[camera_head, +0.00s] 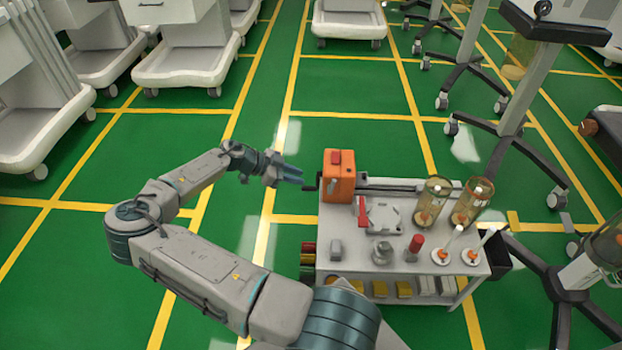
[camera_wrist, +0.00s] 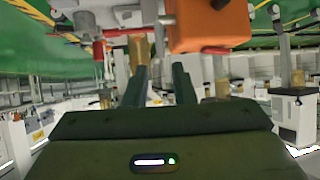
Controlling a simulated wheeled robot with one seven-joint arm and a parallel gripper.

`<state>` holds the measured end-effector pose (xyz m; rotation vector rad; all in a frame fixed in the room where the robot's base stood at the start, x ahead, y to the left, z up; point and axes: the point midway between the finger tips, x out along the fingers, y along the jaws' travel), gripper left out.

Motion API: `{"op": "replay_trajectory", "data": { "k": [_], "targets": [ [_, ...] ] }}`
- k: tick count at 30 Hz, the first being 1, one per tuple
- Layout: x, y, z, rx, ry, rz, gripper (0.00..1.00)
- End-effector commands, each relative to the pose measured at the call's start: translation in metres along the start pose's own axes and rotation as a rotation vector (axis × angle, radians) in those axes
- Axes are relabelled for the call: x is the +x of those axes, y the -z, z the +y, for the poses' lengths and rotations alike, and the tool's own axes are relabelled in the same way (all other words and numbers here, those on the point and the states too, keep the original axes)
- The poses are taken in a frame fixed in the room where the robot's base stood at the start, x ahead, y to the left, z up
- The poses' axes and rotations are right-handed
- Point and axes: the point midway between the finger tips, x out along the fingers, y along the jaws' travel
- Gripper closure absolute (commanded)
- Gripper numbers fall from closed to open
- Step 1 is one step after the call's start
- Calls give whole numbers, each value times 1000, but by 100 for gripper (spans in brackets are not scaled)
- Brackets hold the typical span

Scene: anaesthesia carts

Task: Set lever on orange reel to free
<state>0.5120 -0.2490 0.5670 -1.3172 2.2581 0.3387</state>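The orange reel (camera_head: 338,187) stands upright at the left back corner of the cart top. A red piece (camera_head: 335,157), which may be the lever, sits on its top; its setting is too small to read. A dark crank-like handle (camera_head: 310,187) sticks out of the reel's left side. My gripper (camera_head: 296,175) is left of the reel, apart from it, with fingers pointing toward it. In the upside-down wrist view the orange reel (camera_wrist: 212,25) is ahead and right of the fingers, with a red edge (camera_wrist: 215,50) below. The fingers (camera_wrist: 160,72) are apart with nothing between them.
The cart top (camera_head: 345,262) also holds a grey tray-like device (camera_head: 384,216), two amber cylinders (camera_head: 432,201) (camera_head: 471,202) and a red-capped item (camera_head: 415,243). Wheeled stands are at the right. Open green floor (camera_head: 240,220) lies left of the cart.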

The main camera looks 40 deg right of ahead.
Motion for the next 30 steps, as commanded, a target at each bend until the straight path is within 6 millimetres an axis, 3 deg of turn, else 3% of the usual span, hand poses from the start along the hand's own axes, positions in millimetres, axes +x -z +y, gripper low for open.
{"op": "replay_trajectory", "data": {
  "k": [7,24,30],
  "targets": [
    [-25,0,0,0,0,0,77],
    [-27,0,0,-1,-1,-1,77],
    [-31,14,11,-53,-48,-75,77]
  ]
}}
